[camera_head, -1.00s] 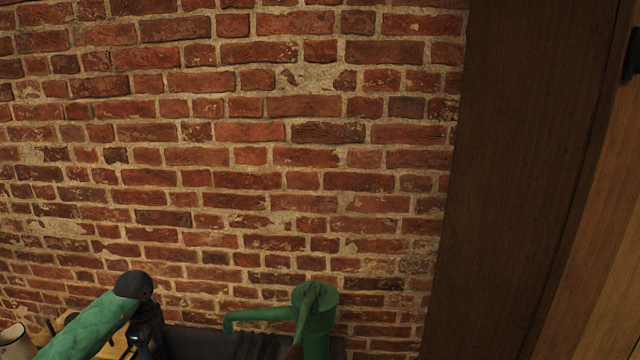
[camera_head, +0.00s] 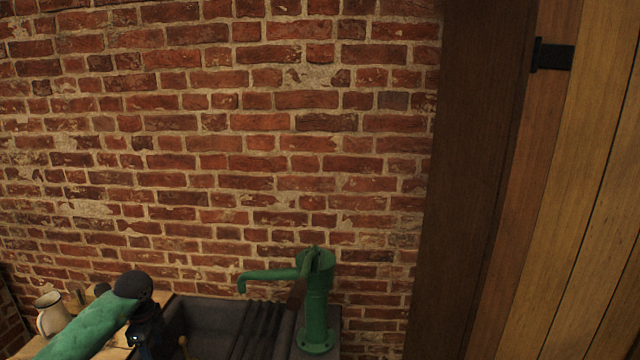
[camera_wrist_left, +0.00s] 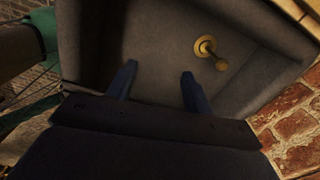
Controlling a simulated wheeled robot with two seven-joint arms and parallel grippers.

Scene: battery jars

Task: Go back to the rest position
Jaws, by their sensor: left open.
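My left gripper (camera_wrist_left: 157,85) is open in the left wrist view, with its two dark blue fingers apart and nothing between them. It points into a dark grey sink basin (camera_wrist_left: 150,40), with a brass drain piece (camera_wrist_left: 208,47) beyond the right finger. In the head view my left arm, green with a black joint, comes in at the lower left beside the sink (camera_head: 215,318). The left fingertips are not visible there. My right gripper is in neither view.
A green hand pump (camera_head: 316,300) stands at the sink's right end. A pale jug (camera_head: 52,315) stands on a wooden counter at the far left. A brick wall (camera_head: 230,150) is behind, and a wooden door (camera_head: 580,180) is at the right.

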